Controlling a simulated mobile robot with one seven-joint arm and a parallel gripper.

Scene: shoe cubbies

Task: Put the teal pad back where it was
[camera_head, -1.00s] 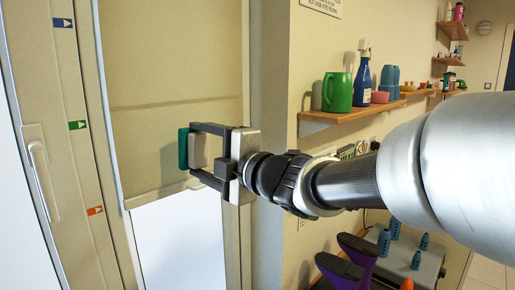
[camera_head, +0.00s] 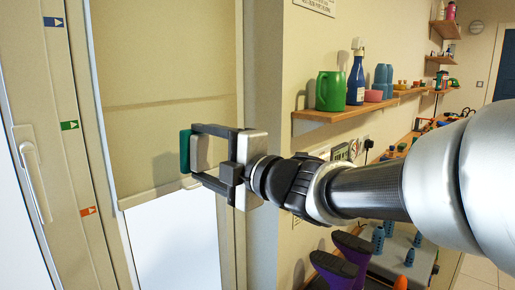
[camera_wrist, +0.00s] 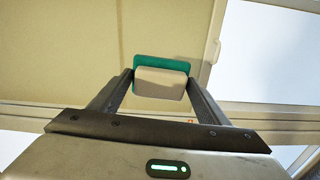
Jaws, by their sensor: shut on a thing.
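The teal pad (camera_head: 185,151) is a small upright block with a pale cream body (camera_head: 200,152) on its near side. My gripper (camera_head: 197,154) is shut on it, with one finger along each side. The wrist view shows the teal face (camera_wrist: 150,62) beyond the cream block (camera_wrist: 161,83), between my two fingers (camera_wrist: 160,88). The pad is in front of the window's beige blind (camera_head: 160,70). I cannot tell whether it touches the blind.
The window frame carries a white handle (camera_head: 35,178) and blue, green (camera_head: 69,125) and red arrow labels. A wooden shelf (camera_head: 345,114) with a green jug (camera_head: 331,91) and a blue bottle (camera_head: 356,80) is to the right.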

